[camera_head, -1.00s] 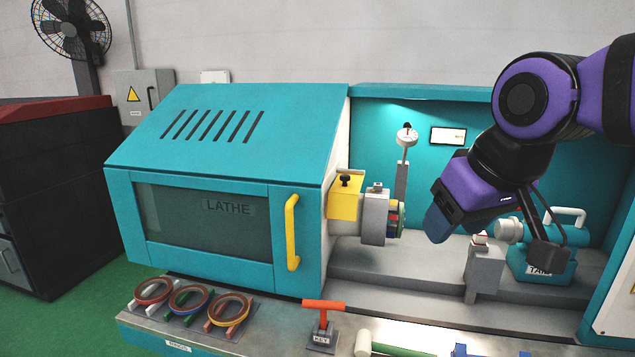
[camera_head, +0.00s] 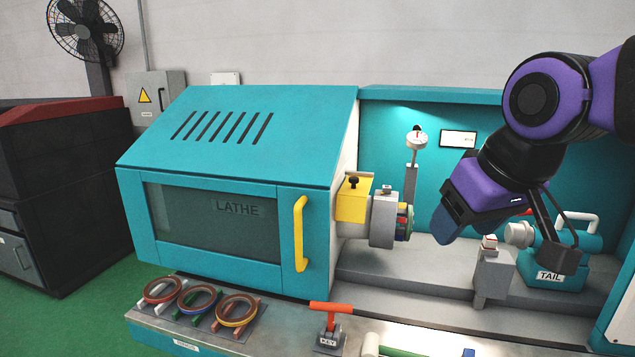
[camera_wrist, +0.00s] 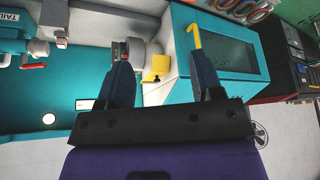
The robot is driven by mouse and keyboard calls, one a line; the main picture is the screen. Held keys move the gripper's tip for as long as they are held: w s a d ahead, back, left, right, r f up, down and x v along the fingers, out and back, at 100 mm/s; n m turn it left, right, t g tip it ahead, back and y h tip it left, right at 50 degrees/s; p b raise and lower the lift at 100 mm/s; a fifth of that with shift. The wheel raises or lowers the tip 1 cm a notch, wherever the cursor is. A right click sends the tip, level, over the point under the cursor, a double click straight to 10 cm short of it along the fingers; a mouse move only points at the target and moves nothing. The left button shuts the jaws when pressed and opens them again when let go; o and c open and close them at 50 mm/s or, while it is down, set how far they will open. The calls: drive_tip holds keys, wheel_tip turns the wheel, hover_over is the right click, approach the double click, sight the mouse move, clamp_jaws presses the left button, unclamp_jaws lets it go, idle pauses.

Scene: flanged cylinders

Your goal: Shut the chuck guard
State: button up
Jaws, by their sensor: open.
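The teal lathe has a windowed front panel (camera_head: 215,229) marked LATHE, with an upright yellow handle (camera_head: 300,233) at its right edge. The panel covers the left part, and the chuck (camera_head: 382,222) stands bare to its right. A yellow box-shaped cover (camera_head: 352,203) with a black knob sits between the housing and chuck. I cannot tell for sure which part is the chuck guard. My gripper (camera_head: 447,222) is open and empty, right of the chuck and apart from it. In the wrist view my gripper (camera_wrist: 158,58) has its fingers spread, with the yellow cover (camera_wrist: 158,68) beyond the gap.
A grey block (camera_head: 492,272) and the tailstock (camera_head: 555,263) are below and right of my gripper. Rings (camera_head: 237,309) and a red-handled key (camera_head: 330,320) lie on the front ledge. The bed between chuck and grey block is clear.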

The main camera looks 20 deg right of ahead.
drive_tip(key=w+d+r, duration=0.1)
drive_tip(key=w+r, duration=0.4)
drive_tip(key=w, duration=0.6)
drive_tip(key=n, duration=0.2)
hover_over(354, 178)
drive_tip(key=s, duration=0.5)
wheel_tip(354, 178, down, 7)
drive_tip(key=shift+g+y, duration=0.3)
drive_tip(key=shift+y, duration=0.1)
drive_tip(key=x, duration=0.7)
drive_tip(key=d+x, duration=0.1)
drive_tip(key=x, duration=0.3)
drive_tip(key=shift+w+f, duration=0.1)
drive_tip(key=shift+w, duration=0.05)
drive_tip(key=shift+a, duration=0.1)
